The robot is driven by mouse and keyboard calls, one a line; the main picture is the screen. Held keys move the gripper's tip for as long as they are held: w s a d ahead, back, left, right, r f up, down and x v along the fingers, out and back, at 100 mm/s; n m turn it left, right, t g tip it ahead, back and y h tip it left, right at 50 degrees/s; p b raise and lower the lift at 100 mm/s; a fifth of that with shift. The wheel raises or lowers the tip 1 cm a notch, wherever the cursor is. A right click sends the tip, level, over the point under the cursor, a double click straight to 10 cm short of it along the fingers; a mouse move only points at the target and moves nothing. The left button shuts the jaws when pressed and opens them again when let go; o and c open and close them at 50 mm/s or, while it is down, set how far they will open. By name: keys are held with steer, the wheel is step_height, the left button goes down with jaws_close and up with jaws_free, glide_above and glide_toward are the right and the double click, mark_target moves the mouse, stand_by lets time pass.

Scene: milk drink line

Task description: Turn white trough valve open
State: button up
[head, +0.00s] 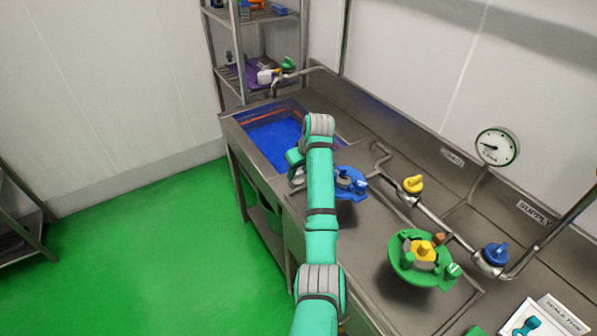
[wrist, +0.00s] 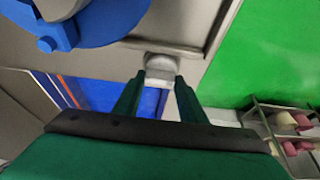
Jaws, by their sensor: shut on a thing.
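The white trough valve (wrist: 162,66) shows in the wrist view as a pale grey-white knob at the edge of the steel bench. My gripper (wrist: 160,82) has one dark green finger on each side of it and is shut on it. In the head view my arm reaches over the bench, and a small pale part (head: 297,176) shows just below the gripper at the bench's front edge. The trough (head: 268,139), blue inside, lies just beyond it. The valve's far side and its exact turn angle are hidden.
A blue round fitting (head: 351,184) sits close right of my wrist. A green fitting (head: 408,268), yellow valve (head: 413,184), blue valve (head: 494,254) and gauge (head: 497,146) stand further right. A steel shelf (head: 232,78) is behind the trough. The green floor at left is clear.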

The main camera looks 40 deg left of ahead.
stand_by(0.4)
steer(key=o, duration=1.1)
steer(key=shift+c, duration=0.2)
steer(key=v, duration=1.1)
steer(key=shift+f, duration=0.1)
